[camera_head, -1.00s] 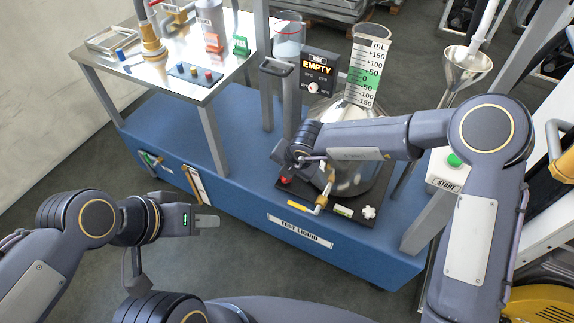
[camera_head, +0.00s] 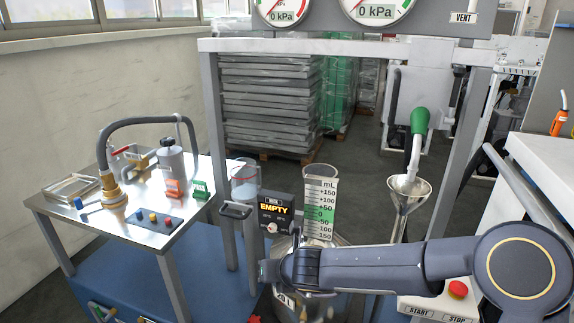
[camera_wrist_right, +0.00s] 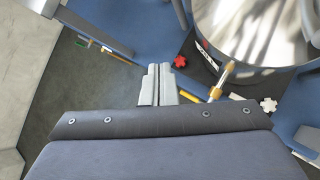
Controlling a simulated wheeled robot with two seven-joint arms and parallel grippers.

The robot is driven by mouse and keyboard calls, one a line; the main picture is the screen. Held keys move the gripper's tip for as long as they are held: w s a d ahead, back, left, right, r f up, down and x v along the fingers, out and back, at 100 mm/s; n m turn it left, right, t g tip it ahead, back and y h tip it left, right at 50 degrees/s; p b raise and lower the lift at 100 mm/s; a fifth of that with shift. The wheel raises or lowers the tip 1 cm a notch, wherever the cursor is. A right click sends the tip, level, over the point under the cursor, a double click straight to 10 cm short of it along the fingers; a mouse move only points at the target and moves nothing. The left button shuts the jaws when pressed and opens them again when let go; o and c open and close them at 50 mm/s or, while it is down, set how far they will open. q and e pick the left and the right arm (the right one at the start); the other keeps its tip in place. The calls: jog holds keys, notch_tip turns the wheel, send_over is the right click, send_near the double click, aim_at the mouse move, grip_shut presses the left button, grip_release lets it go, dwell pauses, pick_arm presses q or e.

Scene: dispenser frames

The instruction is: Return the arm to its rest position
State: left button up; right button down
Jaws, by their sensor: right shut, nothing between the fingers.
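My left arm and gripper are out of view.
The measuring cylinder (camera_head: 320,205) and the EMPTY display (camera_head: 274,209) stand just behind my right wrist. A funnel (camera_head: 409,187) is right of them. A steel side table (camera_head: 120,225) stands left. The START/STOP box (camera_head: 440,308) lies under my right forearm.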

jog(key=s+d+r+n+t+y+p, duration=0.1)
jog(key=s+d+r+n+y, duration=0.1)
jog(key=s+d+r+n, duration=0.35)
jog(key=s+d+r+n+t+y+p, duration=0.1)
jog(key=s+d+r+n, duration=0.2)
jog(key=d+r+n, duration=0.55)
jog(key=s+d+f+n+g+h, duration=0.1)
jog(key=s+d+n, duration=0.2)
jog(key=s+n, duration=0.3)
jog(key=s+d+f+n+g+h, duration=0.1)
jog(key=s+d+f+n, duration=0.1)
jog(key=s+d+n, duration=0.2)
jog(key=s+d+f+n+g+h+p, duration=0.1)
jog(key=s+d+f+n+g+h, duration=0.1)
jog(key=s+n, duration=0.6)
jog(key=s+d, duration=0.1)
jog(key=s, duration=0.3)
jog(key=shift+d+f, duration=0.2)
